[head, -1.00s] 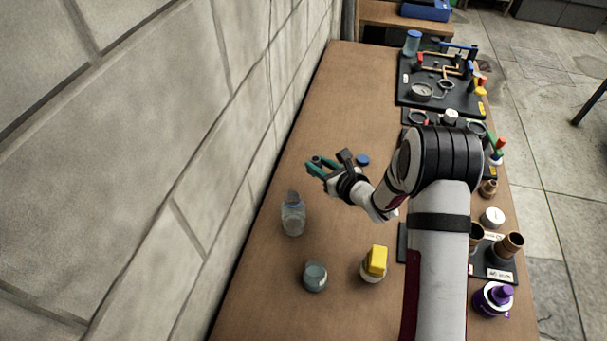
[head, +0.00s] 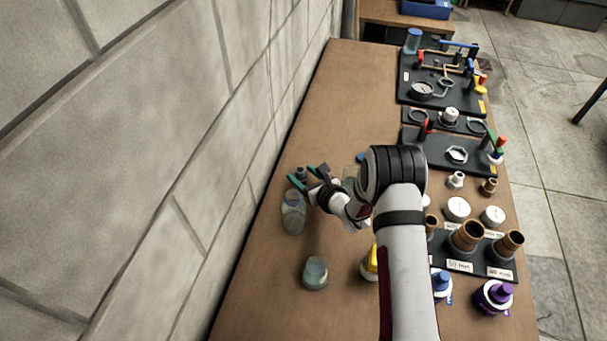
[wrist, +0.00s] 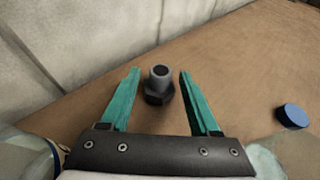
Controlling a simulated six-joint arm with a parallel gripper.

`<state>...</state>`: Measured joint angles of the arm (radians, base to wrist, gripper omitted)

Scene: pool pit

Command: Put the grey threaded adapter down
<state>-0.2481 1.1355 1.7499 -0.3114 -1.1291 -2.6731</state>
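The grey threaded adapter (wrist: 159,84) stands upright, hex base down, on the brown table in the wrist view. It is between and slightly beyond the teal fingers of my gripper (wrist: 159,82), with a gap on both sides. My gripper is open and apart from it. In the head view, the adapter (head: 301,173) shows small and dark between the fingertips of my gripper (head: 309,176), near the wall side of the table.
A clear jar (head: 293,214) stands close beside the gripper. A grey-lidded jar (head: 315,273) and a partly hidden yellow-topped container (head: 370,262) are nearer. A blue cap (wrist: 292,116) lies to the right. The stone wall (head: 180,130) is left; the table's far left is clear.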

